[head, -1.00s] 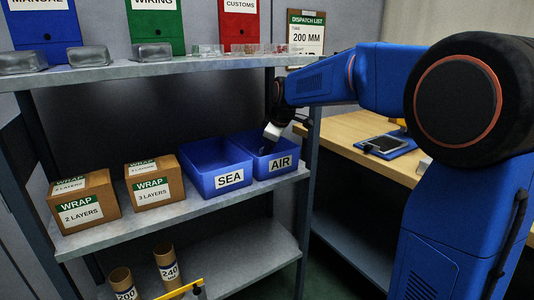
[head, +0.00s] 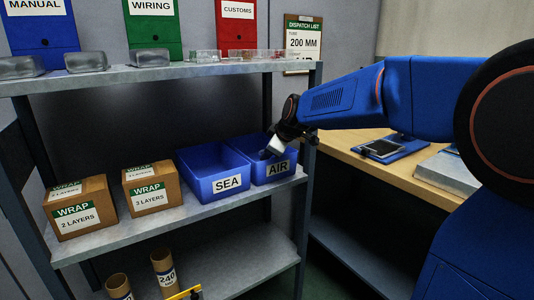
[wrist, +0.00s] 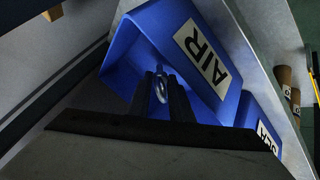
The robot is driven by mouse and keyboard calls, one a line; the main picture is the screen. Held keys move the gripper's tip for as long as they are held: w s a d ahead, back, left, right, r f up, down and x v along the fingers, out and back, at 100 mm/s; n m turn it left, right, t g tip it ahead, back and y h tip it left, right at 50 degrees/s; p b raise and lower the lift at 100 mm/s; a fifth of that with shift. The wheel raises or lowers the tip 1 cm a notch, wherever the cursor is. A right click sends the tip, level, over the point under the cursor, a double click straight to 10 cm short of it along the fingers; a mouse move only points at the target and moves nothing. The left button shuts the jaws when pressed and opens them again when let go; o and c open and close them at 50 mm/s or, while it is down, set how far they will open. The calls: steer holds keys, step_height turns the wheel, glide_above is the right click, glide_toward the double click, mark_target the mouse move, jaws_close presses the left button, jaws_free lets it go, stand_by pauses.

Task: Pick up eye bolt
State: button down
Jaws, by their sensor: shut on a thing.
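A shiny metal eye bolt (wrist: 160,90) shows its ring between the two dark fingers of my gripper (wrist: 164,92) in the wrist view. The fingers are shut on it. The eye bolt's lower part is hidden between the fingers. In the head view my gripper (head: 269,153) is at the blue bin labelled AIR (head: 278,171), its tip over or just inside the opening. The eye bolt cannot be made out in the head view. The wrist view looks down into the same AIR bin (wrist: 226,91), with the fingers at its mouth.
A blue SEA bin (head: 226,186) stands beside the AIR bin on the middle shelf. Two WRAP boxes (head: 151,189) are to the left. The upper shelf (head: 180,70) and a shelf post are close to my arm. A wooden desk (head: 345,145) is at right.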

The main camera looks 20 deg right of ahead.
steer(key=shift+s+d, duration=0.1)
steer(key=shift+s, duration=0.05)
steer(key=s+r, duration=0.4)
steer(key=r, duration=0.7)
steer(key=s+d+g, duration=0.1)
steer(key=s+d, duration=0.2)
steer(key=s, duration=0.6)
steer(key=s+d+r+g, duration=0.1)
steer(key=s+d+g, duration=0.1)
steer(key=s, duration=0.8)
steer(key=shift+s+d+r+h, duration=0.25)
steer(key=shift+d+h, duration=0.15)
steer(key=shift+d, duration=0.15)
